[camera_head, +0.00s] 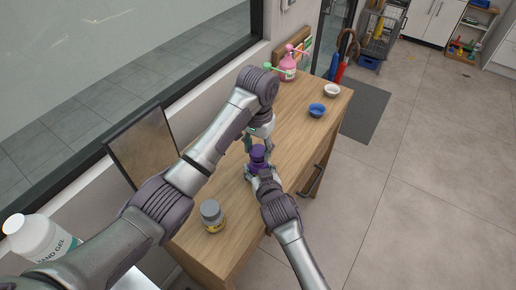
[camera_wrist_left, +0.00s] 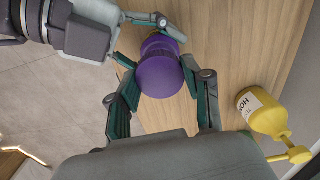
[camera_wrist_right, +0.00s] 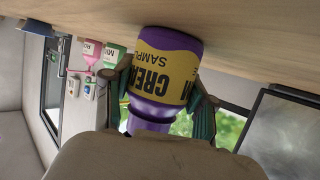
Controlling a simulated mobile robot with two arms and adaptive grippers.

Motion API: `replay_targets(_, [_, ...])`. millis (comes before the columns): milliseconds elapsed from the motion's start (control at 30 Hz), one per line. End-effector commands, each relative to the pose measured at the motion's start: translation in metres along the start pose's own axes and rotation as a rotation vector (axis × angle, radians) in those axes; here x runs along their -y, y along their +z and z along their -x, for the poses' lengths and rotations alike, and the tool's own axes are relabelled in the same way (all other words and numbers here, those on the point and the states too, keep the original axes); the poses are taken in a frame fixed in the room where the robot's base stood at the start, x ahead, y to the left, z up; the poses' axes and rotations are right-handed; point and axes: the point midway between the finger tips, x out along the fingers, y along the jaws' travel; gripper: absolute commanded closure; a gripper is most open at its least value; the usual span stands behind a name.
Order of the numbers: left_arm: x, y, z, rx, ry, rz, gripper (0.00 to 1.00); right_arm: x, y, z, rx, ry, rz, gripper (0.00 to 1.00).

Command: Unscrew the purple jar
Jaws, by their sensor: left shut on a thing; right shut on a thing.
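The purple jar (camera_head: 258,152) is on the wooden counter between my two grippers. In the right wrist view its yellow "CREAM SAMPLE" label (camera_wrist_right: 165,68) and purple neck show. My right gripper (camera_head: 262,172) is shut on the jar's body, with fingers on both sides of the label. My left gripper (camera_head: 256,141) is above, shut on the jar's purple lid (camera_wrist_left: 161,76), with fingers on either side. The lid's top faces the left wrist camera. I cannot tell whether the lid is loose.
A grey-lidded jar (camera_head: 212,214) stands near the counter's front end. A blue bowl (camera_head: 317,110), a white bowl (camera_head: 331,91) and a pink pump bottle (camera_head: 287,70) stand at the far end. A yellow pump bottle (camera_wrist_left: 263,112) is close beside my left gripper.

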Motion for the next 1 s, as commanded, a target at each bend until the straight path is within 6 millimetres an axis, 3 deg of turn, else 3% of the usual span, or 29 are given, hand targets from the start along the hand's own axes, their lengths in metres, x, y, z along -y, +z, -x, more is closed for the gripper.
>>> replay_targets(300, [-0.001,-0.001,0.036,-0.004,0.000,0.000,0.92,0.000,0.002,0.000,0.005,0.001,0.000,1.00])
replay_targets(500, [0.000,0.000,0.038,-0.001,0.000,0.000,0.92,0.000,0.002,0.000,0.005,0.001,0.000,1.00])
replay_targets(533, [0.000,0.000,0.038,-0.001,0.000,0.000,0.92,0.000,0.002,0.000,0.005,0.001,0.000,0.42])
replay_targets(600, [0.000,0.000,0.037,-0.001,0.000,0.000,0.92,0.000,0.002,0.000,0.004,0.001,0.000,0.30])
replay_targets(700, [0.000,0.000,0.037,-0.001,0.000,0.000,0.92,0.000,0.002,0.000,0.003,0.000,0.000,0.14])
replay_targets(1000, [0.000,0.000,0.037,-0.001,0.000,0.000,0.92,0.000,0.000,0.000,0.001,0.000,0.000,0.14])
